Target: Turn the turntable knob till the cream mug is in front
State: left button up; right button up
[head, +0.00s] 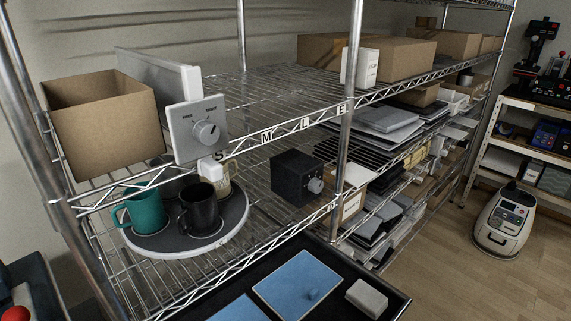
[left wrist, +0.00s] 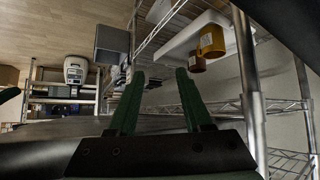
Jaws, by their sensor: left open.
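In the head view a round grey turntable (head: 165,243) with a pale rim stands on the lower wire shelf. A teal mug (head: 146,211) stands at its left and a black mug (head: 199,209) at its front. A cream mug (head: 223,187) is at the back right, partly hidden by a small white block (head: 210,169). A dark mug is partly hidden behind. A grey panel with a knob (head: 207,132) hangs at the upper shelf edge; a black box (head: 290,175) with a grey knob (head: 315,186) stands right of the turntable. My left gripper (left wrist: 160,92) is open and empty in the left wrist view.
A cardboard box (head: 105,125) sits on the upper shelf at left. A shelf post (head: 349,110) stands right of the black box. A dark tray with blue pads (head: 297,282) lies in front.

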aim_at(315, 186)
jog(key=k+l+u, duration=0.35)
jog(key=l+u, duration=0.15)
jog(key=k+l+u, duration=0.35)
jog(key=u, duration=0.15)
